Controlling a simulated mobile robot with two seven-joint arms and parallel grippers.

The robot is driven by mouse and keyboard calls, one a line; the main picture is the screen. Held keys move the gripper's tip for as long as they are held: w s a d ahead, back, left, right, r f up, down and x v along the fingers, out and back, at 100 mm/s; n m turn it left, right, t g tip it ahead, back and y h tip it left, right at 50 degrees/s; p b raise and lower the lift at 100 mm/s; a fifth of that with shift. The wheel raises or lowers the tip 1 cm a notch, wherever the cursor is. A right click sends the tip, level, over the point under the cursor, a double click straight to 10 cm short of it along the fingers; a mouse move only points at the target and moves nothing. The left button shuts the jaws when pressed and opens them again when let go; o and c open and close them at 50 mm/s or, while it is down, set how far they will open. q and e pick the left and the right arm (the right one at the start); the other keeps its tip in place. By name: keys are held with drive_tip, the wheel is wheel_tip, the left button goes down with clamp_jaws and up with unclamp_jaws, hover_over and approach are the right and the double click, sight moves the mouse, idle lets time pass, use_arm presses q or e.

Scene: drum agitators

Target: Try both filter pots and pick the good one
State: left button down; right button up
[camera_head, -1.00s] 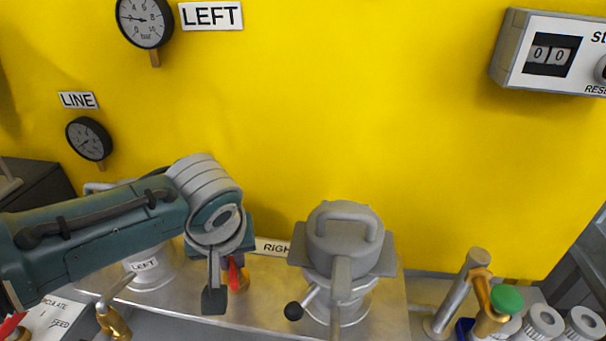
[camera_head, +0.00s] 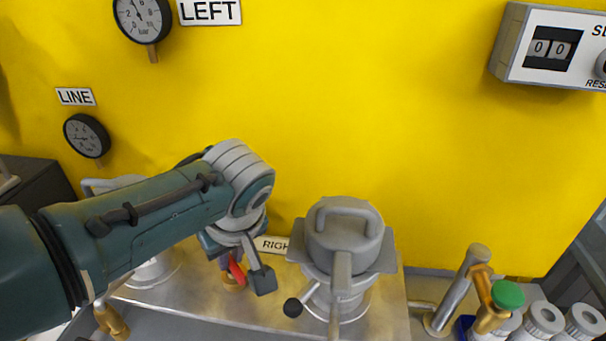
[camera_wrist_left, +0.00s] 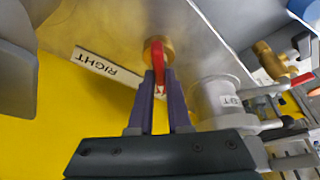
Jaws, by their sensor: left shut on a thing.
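My left gripper (camera_head: 234,268) is shut on a red valve handle (camera_head: 238,272) low between the two pots. In the left wrist view its purple fingers (camera_wrist_left: 159,95) flank the red handle (camera_wrist_left: 160,70), which sits on a brass valve body (camera_wrist_left: 154,46). The right filter pot (camera_head: 345,240) is grey, with a lid handle and clamp, and looks closed. My right gripper is out of view.
The gauge beside the LEFT sign (camera_head: 143,18) and the LINE gauge (camera_head: 87,136) hang on the yellow wall. A counter box (camera_head: 550,48) reads 00. A green-capped brass fitting (camera_head: 507,296) and white cartridges (camera_head: 543,318) stand at right. A RIGHT label (camera_head: 272,245) lies behind the handle.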

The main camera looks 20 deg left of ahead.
sight(241, 275)
use_arm(q)
drive_tip(key=c, duration=0.9)
unclamp_jaws()
drive_tip(key=shift+o, duration=0.2)
drive_tip(key=shift+r, duration=0.1)
drive_tip(key=shift+d+r, duration=0.1)
drive_tip(key=shift+r, duration=0.15)
drive_tip(key=p+v, duration=0.2)
drive_tip(key=v, duration=0.6)
drive_tip(key=shift+s+p, duration=0.1)
drive_tip(key=shift+p, duration=0.25)
drive_tip(key=shift+s+d+r, duration=0.15)
drive_tip(key=shift+d+r, duration=0.05)
drive_tip(key=shift+r, duration=0.35)
